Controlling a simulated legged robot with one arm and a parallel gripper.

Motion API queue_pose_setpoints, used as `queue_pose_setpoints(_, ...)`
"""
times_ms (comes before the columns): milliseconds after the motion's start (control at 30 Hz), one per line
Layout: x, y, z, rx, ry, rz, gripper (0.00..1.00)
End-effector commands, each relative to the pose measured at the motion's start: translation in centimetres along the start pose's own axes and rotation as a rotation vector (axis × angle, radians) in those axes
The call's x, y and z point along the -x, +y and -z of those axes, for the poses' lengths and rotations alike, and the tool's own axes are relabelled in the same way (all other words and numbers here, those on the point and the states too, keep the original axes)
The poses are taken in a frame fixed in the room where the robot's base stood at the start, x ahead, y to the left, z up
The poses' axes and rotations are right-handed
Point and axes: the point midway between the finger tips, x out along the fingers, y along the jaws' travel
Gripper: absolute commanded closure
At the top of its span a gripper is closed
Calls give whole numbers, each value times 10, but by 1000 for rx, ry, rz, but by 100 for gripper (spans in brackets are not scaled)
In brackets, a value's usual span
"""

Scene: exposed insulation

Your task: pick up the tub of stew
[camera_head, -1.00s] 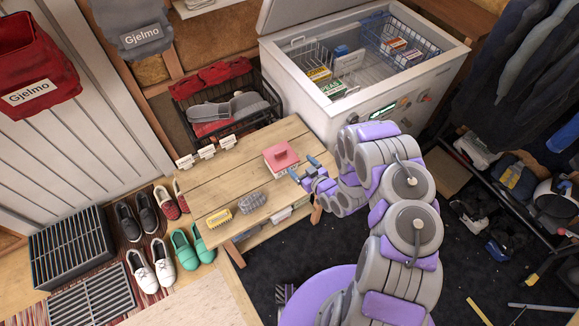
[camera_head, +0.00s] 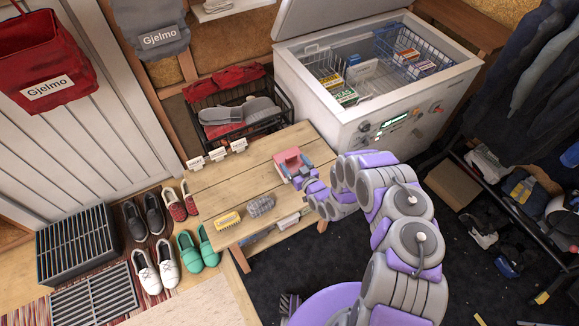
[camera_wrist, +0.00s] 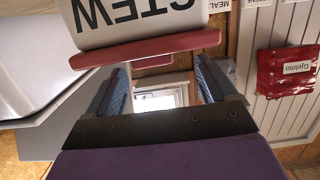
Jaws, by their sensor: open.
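The tub of stew (camera_head: 292,158), with a pink-red lid, stands on the wooden bench near its far right corner. In the wrist view the tub (camera_wrist: 140,22) is white with upside-down "STEW" lettering, its red lid (camera_wrist: 150,48) across the top middle. My gripper (camera_head: 297,173) is open at the tub's near side, with its blue fingertips close to the lid. In the wrist view my gripper (camera_wrist: 160,75) has one blue finger on each side, spread just below the lid. I cannot tell whether either finger touches the tub.
A yellow brush (camera_head: 227,221) and a grey ribbed object (camera_head: 261,206) lie on the bench (camera_head: 225,185). An open chest freezer (camera_head: 345,118) stands behind right, a black wire basket (camera_head: 240,108) behind. Shoes (camera_head: 154,267) are left; dark floor (camera_head: 340,255) is free in front.

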Motion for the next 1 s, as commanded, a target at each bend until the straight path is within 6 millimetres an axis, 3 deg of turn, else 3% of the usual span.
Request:
queue_pose_setpoints(367, -21, 0, -2, 3, -2, -1, 15)
queue_pose_setpoints(700, -60, 4, -5, 3, 0, -2, 15)
queue_pose_setpoints(1000, -64, 4, -5, 2, -4, -2, 15)
